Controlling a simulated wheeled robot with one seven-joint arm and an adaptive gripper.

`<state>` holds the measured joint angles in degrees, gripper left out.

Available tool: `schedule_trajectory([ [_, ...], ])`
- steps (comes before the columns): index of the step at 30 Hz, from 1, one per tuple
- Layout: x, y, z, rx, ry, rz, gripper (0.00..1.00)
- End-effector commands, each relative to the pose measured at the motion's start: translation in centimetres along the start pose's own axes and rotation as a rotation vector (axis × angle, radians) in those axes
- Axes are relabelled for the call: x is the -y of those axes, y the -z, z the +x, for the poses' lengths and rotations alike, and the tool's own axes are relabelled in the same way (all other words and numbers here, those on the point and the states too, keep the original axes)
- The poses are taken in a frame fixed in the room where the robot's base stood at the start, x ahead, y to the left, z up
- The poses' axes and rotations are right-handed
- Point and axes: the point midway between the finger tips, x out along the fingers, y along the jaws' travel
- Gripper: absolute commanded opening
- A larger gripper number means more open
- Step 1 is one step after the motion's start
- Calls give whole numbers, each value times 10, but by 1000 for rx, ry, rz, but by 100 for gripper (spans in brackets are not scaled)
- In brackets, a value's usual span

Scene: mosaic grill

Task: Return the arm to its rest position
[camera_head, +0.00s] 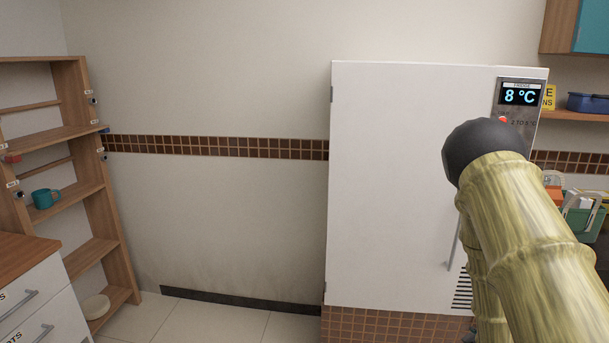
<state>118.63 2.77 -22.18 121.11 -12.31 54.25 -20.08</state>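My arm, with a bamboo-like surface and a dark rounded joint, rises at the right of the head view, in front of the fridge's right side. Its upper link slopes down to the lower right edge, and another link shows behind it. My gripper is not in the picture, so its fingers and anything in them cannot be seen.
A white fridge (390,180) with an 8 °C display stands behind my arm. A wooden shelf (105,215) with a teal mug (46,198) and a drawer cabinet (30,290) are at left. Bare floor (215,322) lies between cabinet and fridge.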

Motion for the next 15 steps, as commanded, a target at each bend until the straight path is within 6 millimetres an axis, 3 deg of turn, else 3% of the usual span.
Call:
schedule_trajectory([
  [1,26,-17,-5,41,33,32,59],
  [3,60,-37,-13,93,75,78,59],
  [8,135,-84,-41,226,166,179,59],
  [15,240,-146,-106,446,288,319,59],
])
